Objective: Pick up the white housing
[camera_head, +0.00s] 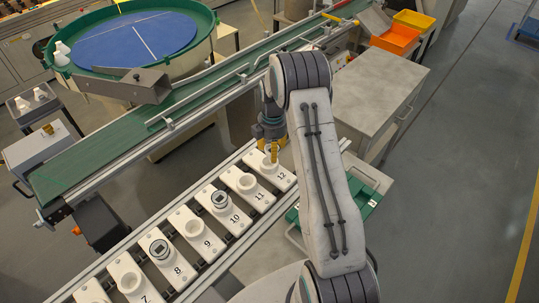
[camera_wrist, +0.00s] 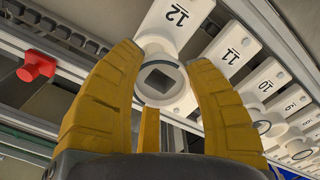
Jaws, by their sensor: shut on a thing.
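The white housing (camera_wrist: 158,80) has a round rim and a grey square recess. In the wrist view it is between the yellow fingers of my gripper (camera_wrist: 165,60), at the white plate marked 12 (camera_wrist: 180,18). My gripper (camera_head: 273,150) is shut on it, at the far end of the row in the head view. The fingers and arm hide most of the housing there. I cannot tell whether it is clear of its socket. Similar white pieces with dark square tops stand at plate 10 (camera_head: 220,199) and plate 8 (camera_head: 160,248).
A green conveyor (camera_head: 110,157) runs alongside the row. A grey cabinet (camera_head: 375,85) stands to the right. The grey floor (camera_head: 455,150) at right is mostly clear.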

